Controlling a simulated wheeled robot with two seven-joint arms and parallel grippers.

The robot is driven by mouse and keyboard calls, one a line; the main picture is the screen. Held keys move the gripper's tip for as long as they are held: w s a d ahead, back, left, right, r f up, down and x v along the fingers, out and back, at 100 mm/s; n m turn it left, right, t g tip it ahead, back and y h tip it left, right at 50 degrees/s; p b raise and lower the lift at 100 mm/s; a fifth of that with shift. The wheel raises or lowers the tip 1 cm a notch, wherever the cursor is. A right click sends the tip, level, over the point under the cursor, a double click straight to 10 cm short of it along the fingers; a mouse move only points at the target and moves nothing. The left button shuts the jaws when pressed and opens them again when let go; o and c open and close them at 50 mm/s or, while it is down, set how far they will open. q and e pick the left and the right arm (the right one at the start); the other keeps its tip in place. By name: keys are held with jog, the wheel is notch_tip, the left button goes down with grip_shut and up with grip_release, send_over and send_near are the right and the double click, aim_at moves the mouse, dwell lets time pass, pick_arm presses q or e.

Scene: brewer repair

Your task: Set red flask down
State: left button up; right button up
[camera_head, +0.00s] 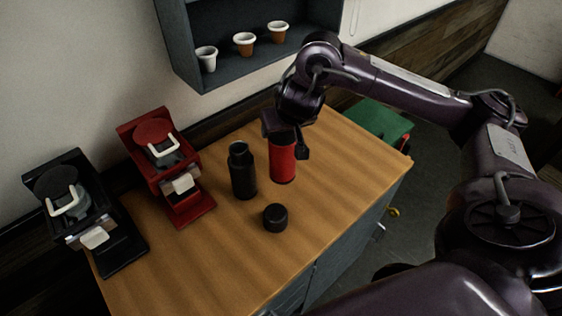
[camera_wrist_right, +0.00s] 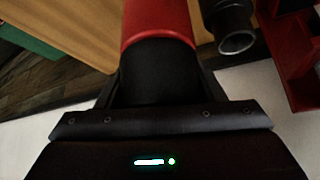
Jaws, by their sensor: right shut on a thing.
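The red flask (camera_head: 284,163) is upright under my right gripper (camera_head: 286,138), which is shut on its dark upper part. The flask's base is over or on the wooden table (camera_head: 235,262); I cannot tell whether it touches. In the right wrist view the red body (camera_wrist_right: 158,20) and the black neck (camera_wrist_right: 158,70) lie between the fingers. A black flask (camera_head: 243,172) with an open neck stands just left of it. A black cap (camera_head: 275,217) lies on the table in front. My left gripper is not in view.
A red brewer (camera_head: 168,165) and a black brewer (camera_head: 85,212) stand on the left of the table. A dark shelf (camera_head: 180,55) holds three small cups above the back. A green object (camera_head: 378,122) is beyond the right edge. The table's front right is clear.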

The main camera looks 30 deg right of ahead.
aim_at(282, 160)
jog(key=shift+d+f+b, duration=0.15)
jog(key=shift+f+b, duration=0.15)
jog(key=shift+f, duration=4.05)
jog(key=o, duration=1.6)
jog(key=shift+f, duration=0.1)
